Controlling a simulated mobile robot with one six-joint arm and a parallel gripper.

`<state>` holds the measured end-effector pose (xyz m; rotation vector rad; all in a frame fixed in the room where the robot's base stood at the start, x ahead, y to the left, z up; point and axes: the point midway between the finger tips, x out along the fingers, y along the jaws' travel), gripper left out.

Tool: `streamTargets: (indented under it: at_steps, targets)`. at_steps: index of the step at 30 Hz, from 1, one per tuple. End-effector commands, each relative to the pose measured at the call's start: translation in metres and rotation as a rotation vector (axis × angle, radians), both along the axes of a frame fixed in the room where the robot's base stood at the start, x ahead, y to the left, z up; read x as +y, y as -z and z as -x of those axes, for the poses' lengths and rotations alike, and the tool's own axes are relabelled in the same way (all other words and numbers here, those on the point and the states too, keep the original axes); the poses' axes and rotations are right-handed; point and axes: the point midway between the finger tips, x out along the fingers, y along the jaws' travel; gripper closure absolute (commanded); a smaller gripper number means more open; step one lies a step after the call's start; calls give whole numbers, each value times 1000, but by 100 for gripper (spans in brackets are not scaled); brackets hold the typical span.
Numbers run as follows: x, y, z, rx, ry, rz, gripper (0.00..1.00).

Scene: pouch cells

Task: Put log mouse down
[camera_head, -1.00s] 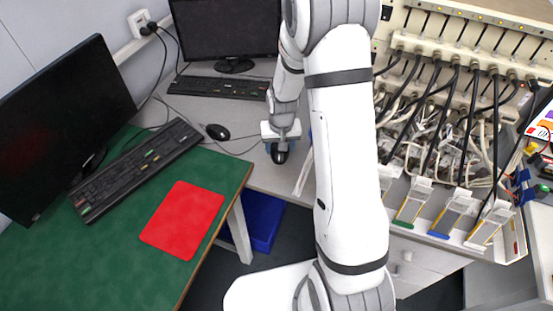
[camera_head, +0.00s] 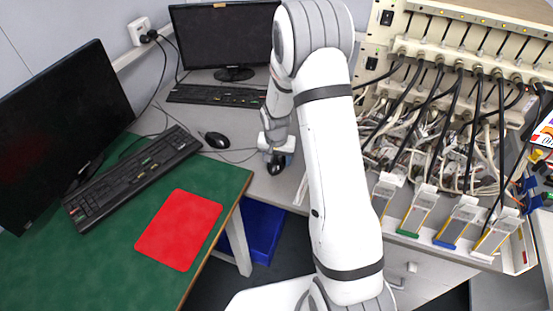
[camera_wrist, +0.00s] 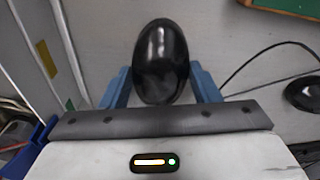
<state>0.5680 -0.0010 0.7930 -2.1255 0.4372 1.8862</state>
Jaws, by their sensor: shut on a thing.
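A black mouse (camera_wrist: 160,62) sits between the two blue fingers of my gripper (camera_wrist: 161,85) in the wrist view. The fingers are shut on its sides. In the head view my gripper (camera_head: 276,160) and the held mouse (camera_head: 275,167) are over the grey table near its front edge. My arm hides part of the area to the right. I cannot tell whether the mouse touches the table.
A second black mouse (camera_head: 216,140) lies on the grey table (camera_head: 235,170) to the left. A keyboard (camera_head: 215,95) and monitor stand behind. A red mat (camera_head: 178,230) lies on the green table (camera_head: 110,265). Battery testing racks with cables (camera_head: 445,130) stand right.

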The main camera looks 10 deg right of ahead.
Motion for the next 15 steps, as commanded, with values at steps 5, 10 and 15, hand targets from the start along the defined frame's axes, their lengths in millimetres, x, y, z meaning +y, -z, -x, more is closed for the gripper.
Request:
streamTargets:
  at_steps: [5, 10, 15]
  targets:
    - [0, 7, 0, -2, -1, 0, 72]
    - [1, 9, 0, -2, -2, 0, 72]
    - [1, 9, 0, -1, -2, 0, 36]
